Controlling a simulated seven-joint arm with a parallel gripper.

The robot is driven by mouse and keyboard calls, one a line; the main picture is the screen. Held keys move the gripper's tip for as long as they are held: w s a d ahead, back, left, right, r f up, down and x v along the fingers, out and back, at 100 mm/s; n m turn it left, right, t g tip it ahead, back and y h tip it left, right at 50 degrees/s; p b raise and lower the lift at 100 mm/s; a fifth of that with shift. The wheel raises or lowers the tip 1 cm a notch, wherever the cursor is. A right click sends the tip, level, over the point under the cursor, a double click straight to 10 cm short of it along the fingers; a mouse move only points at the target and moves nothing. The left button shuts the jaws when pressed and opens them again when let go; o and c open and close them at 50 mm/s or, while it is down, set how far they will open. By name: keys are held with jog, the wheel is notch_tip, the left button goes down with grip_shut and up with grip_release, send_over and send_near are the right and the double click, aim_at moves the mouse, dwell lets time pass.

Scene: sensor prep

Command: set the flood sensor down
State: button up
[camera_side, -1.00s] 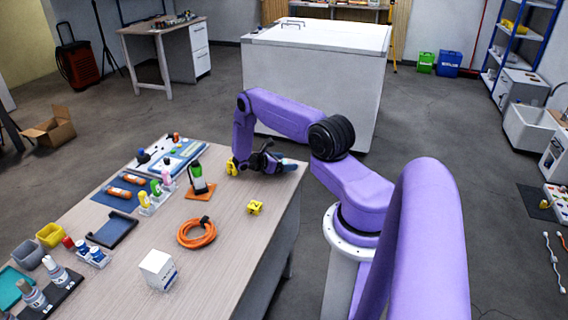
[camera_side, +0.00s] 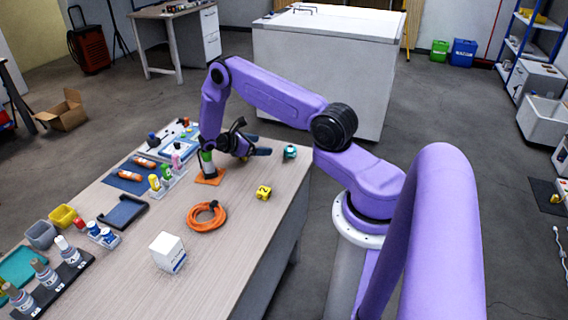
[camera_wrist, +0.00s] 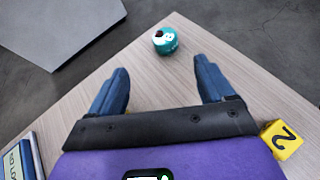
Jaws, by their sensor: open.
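A small round teal device (camera_side: 290,152) with a white-and-black face, which I take for the flood sensor, rests on the table near its far right corner. It also shows in the wrist view (camera_wrist: 165,41), just beyond the fingertips and clear of them. My gripper (camera_side: 260,150) is low over the table, to the left of the device. In the wrist view my gripper (camera_wrist: 163,68) has its two blue fingers wide apart, with only bare tabletop between them.
A yellow block marked 2 (camera_side: 263,192) and a coil of orange hose (camera_side: 206,216) lie nearer on the table (camera_side: 225,255). A green-and-black bottle (camera_side: 206,163) stands on an orange mat (camera_side: 209,179) close to my gripper. The table edges lie close beyond the device.

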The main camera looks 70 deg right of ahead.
jog(key=a+r+t+y, duration=0.1)
jog(key=a+r+t, duration=0.1)
jog(key=a+r, duration=0.45)
jog(key=s+a+r+t+y, duration=0.15)
jog(key=a+r, duration=0.25)
jog(key=a, duration=0.6)
jog(key=a+r+t+y, duration=0.2)
jog(key=a+r, duration=0.3)
jog(key=a, duration=0.3)
jog(key=s+a+r+y, duration=0.2)
jog(key=s+a, duration=0.2)
jog(key=s, duration=0.4)
jog(key=s+a+r+n+t+y, duration=0.1)
jog(key=s+a+r+y, duration=0.1)
jog(key=s, duration=0.6)
jog(key=s+a+r+y, duration=0.3)
jog(key=s+a, duration=0.2)
jog(key=s, duration=0.3)
jog(key=shift+a+r+n, duration=0.15)
jog(key=shift+a+n, duration=0.15)
jog(key=shift+w, duration=0.1)
